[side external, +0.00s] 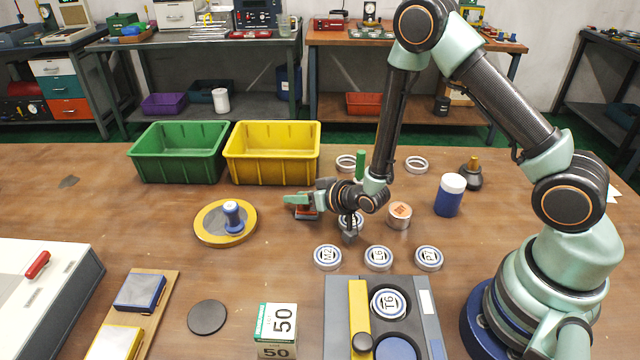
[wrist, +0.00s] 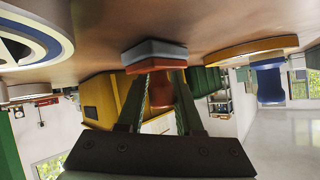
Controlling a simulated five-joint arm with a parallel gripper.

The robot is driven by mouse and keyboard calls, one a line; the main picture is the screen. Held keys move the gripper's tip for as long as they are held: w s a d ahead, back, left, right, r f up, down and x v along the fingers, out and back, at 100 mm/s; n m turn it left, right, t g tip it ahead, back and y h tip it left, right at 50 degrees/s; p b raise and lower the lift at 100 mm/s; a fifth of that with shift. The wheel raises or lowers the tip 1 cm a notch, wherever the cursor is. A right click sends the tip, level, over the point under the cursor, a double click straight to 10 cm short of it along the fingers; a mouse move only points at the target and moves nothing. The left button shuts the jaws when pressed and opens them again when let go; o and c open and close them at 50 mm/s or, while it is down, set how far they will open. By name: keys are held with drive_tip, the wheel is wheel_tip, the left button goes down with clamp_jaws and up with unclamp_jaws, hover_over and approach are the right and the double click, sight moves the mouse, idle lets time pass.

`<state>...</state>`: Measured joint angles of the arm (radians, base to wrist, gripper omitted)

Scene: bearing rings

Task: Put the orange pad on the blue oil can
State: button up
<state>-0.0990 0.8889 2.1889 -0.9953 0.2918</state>
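The orange pad (wrist: 150,61) has an orange body and handle over a grey base. In the wrist view, which shows the table at the top, its handle sits between the fingertips of my gripper (wrist: 160,85), which look shut on it. In the side external view the pad (side external: 307,213) is low at the table under my gripper (side external: 300,201), partly hidden by it. I cannot tell whether its base touches the table. A blue can with a white lid (side external: 449,198), likely the blue oil can, stands upright to the right, apart from my gripper.
A yellow disc (side external: 210,236) bearing a blue knobbed piece (side external: 232,216) lies left of my gripper. Green (side external: 178,160) and yellow (side external: 272,160) bins stand behind. Several rings, a copper-topped tin (side external: 399,214) and a dark spouted can (side external: 470,178) lie rightward. A grey fixture (side external: 428,322) is in front.

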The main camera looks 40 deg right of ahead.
drive_tip(key=shift+o, duration=1.3)
drive_tip(key=v, duration=0.7)
drive_tip(key=shift+s, duration=0.1)
drive_tip(key=s+d+r+n+g, duration=0.1)
drive_tip(key=s+r+g, duration=0.1)
drive_tip(key=r, duration=0.7)
drive_tip(key=s+d+r+g+h, duration=0.1)
drive_tip(key=s+d+r+g, duration=0.1)
drive_tip(key=r, duration=0.7)
drive_tip(key=shift+s+d+n+g, duration=0.25)
drive_tip(key=shift+s+n+g, duration=0.2)
drive_tip(key=shift+s, duration=0.75)
drive_tip(key=shift+g, duration=0.85)
drive_tip(key=s+r, duration=0.1)
drive_tip(key=s, duration=0.1)
drive_tip(key=s+r, duration=0.1)
drive_tip(key=s, duration=0.1)
drive_tip(key=s+r, duration=0.1)
drive_tip(key=s, duration=0.2)
drive_tip(key=shift+d+r, duration=0.15)
drive_tip(key=shift+d, duration=0.2)
